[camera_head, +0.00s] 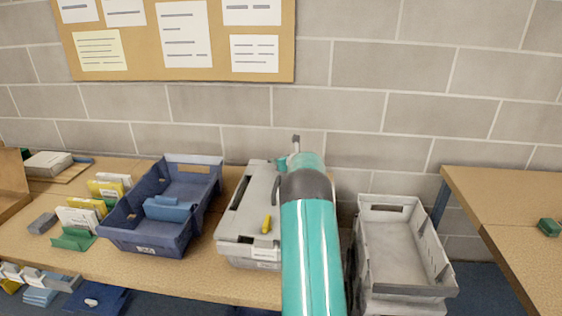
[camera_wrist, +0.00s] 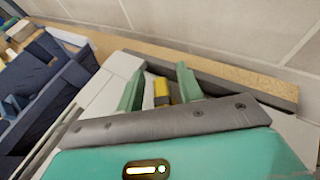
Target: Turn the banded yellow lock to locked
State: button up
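A yellow lock with a dark band (camera_wrist: 161,92) stands on a light grey surface in the wrist view, between the two green fingers of my gripper (camera_wrist: 160,68). The fingers are apart, with a gap on each side of the lock. I cannot tell which way the lock is turned. In the head view my teal arm hides that spot. A grey case (camera_head: 240,238) lies on the bench there, and my arm reaches over its right side. A yellow piece (camera_head: 266,224) shows on the case near its front, left of my arm; I see no clear band on it.
A blue bin (camera_head: 143,237) with a blue block (camera_head: 170,210) stands left of the case. A grey crate (camera_head: 362,255) stands right of my arm. A brick wall (camera_head: 380,110) with a notice board (camera_head: 140,70) rises behind. Another bench (camera_head: 500,195) is far right.

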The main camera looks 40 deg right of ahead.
jog(key=shift+c, duration=0.3)
jog(key=shift+w, duration=0.1)
grip_shut()
